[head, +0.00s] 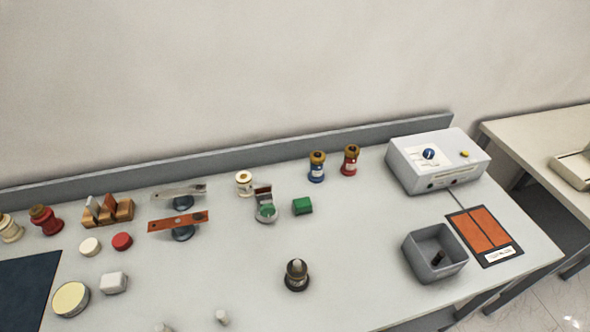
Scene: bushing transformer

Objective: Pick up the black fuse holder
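A dark, small cylindrical piece (438,258) lies tilted inside an open grey bin (416,271) at the right of the table. A black, round-based piece with a pale grey top (296,275) stands upright on the bare table, front of centre. I cannot tell for certain which of these two is the black fuse holder. Neither of my grippers is in the head view, and nothing is seen touching either piece.
A grey instrument box (436,162) stands at the back right, beside an orange-and-black panel (482,230). Blue (317,168) and red (350,161) bushings stand near the back ledge. Several parts crowd the left. The table between the black-based piece and the bin is clear.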

